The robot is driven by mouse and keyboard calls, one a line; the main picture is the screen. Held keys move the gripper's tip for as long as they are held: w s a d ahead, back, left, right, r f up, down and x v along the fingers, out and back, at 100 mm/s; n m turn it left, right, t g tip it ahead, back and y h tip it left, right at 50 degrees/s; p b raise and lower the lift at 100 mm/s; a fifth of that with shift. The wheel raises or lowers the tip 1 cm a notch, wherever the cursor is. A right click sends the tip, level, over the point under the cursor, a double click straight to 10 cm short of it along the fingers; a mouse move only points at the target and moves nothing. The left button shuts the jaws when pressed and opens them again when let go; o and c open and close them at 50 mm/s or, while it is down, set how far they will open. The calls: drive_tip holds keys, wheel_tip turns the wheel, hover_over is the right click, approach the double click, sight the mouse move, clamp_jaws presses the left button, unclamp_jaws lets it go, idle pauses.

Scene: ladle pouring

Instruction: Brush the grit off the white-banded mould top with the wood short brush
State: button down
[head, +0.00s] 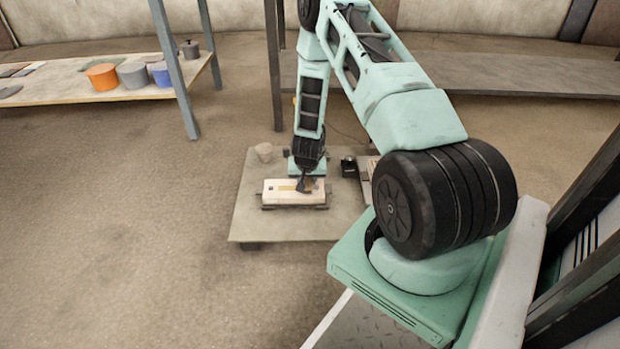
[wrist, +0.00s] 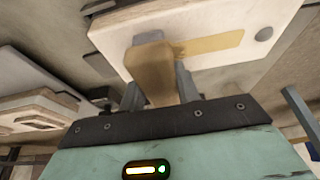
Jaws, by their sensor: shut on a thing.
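A pale box-shaped mould (head: 276,197) sits on a low board, and its light top also shows in the wrist view (wrist: 215,20). A tan patch (head: 288,188), which looks like grit, lies on that top and also shows in the wrist view (wrist: 215,44). My gripper (head: 307,183) is over the right part of the mould. I cannot make out a clear white band.
The low board (head: 253,226) has free room in front of the mould. Other pale blocks (wrist: 35,75) are at the left in the wrist view. A table (head: 120,96) with several pots stands far left.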

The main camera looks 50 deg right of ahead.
drive_tip(key=shift+w+a+r+p, duration=0.1)
drive_tip(key=shift+w+a+p, duration=0.45)
drive_tip(key=shift+w+a, duration=0.5)
drive_tip(key=shift+s+a, duration=0.2)
drive_tip(key=shift+s+d+p, duration=0.45)
drive_tip(key=shift+s+d, duration=0.85)
drive_tip(key=shift+s, duration=0.3)
drive_tip(key=shift+s+a+p, duration=0.3)
drive_tip(key=shift+s+p, duration=0.05)
drive_tip(key=shift+s, duration=0.05)
drive_tip(key=shift+w+a, duration=0.7)
drive_tip(key=shift+w+a+p, duration=0.45)
drive_tip(key=shift+w+a, duration=0.2)
drive_tip(key=shift+w, duration=0.3)
drive_tip(key=shift+r, duration=0.15)
wheel_tip(320, 180, up, 6)
drive_tip(key=p, duration=0.5)
